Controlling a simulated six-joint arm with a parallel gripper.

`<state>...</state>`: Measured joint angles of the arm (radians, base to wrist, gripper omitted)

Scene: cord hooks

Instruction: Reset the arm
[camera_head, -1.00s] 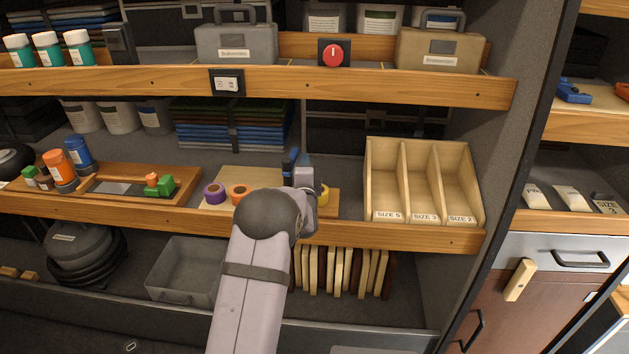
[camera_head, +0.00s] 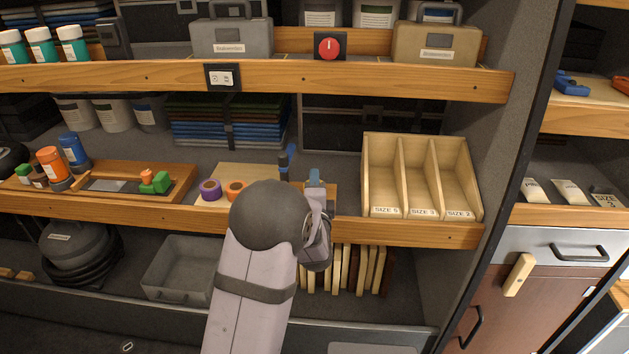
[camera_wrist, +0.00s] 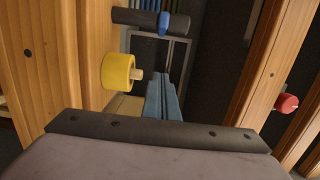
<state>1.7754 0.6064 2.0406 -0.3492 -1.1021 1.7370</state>
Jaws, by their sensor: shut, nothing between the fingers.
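My gripper (camera_head: 314,178) is in front of the middle shelf in the head view, left of the wooden divider box. Its blue fingers (camera_wrist: 163,98) are together and hold nothing in the wrist view. A yellow tape roll (camera_wrist: 118,71) is to the left of the fingers in the wrist view, apart from them. In the head view my arm hides that roll.
The wooden divider box (camera_head: 378,178) stands right of my gripper. Purple (camera_head: 210,190) and orange (camera_head: 236,191) tape rolls are left of it. Wooden slats (camera_head: 360,270) stand below.

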